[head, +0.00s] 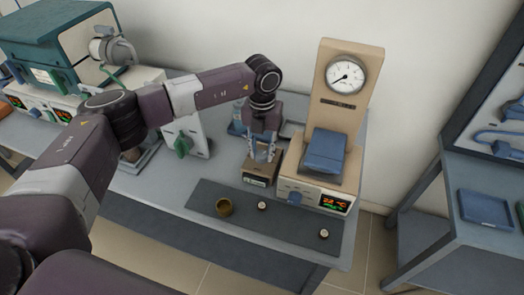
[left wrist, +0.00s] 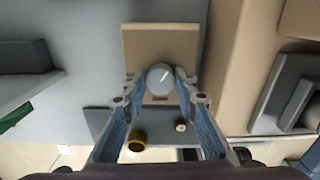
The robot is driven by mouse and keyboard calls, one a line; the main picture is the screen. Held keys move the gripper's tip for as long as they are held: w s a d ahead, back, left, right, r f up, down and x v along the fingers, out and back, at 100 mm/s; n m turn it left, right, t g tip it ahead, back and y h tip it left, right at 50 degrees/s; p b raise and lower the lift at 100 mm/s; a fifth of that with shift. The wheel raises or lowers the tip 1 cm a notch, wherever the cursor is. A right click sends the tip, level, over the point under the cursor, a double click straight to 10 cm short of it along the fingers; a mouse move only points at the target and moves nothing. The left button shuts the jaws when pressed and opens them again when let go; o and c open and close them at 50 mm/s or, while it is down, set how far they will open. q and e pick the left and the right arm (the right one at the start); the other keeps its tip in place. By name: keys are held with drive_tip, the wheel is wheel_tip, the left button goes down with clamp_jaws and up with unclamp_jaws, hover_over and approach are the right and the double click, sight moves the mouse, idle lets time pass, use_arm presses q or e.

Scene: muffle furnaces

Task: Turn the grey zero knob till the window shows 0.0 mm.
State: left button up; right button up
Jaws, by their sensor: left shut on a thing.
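The grey zero knob (left wrist: 160,76), round with a pale line on its face, sits on top of a small beige box (left wrist: 133,42). In the head view the box (head: 268,171) stands just left of the tall beige instrument. Its small front window (head: 257,182) is too small to read. My left gripper (head: 262,156) comes down from above and is shut on the knob; in the left wrist view its blue fingers (left wrist: 160,84) lie on both sides of it. In the head view the gripper hides the knob. My right gripper is not in view.
The beige instrument with a round dial (head: 345,75) and blue block (head: 325,152) stands close right of the gripper. A dark mat (head: 290,224) in front holds a brass cup (head: 224,208) and two small pale-topped pieces. A white device with a green knob (head: 183,146) stands left.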

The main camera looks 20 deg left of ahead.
sight(262, 154)
use_arm(q)
drive_tip(key=shift+w+r, duration=0.1)
drive_tip(key=o, duration=1.1)
drive_tip(key=shift+o, duration=0.2)
drive_tip(key=shift+r, duration=0.1)
wheel_tip(262, 154, up, 12)
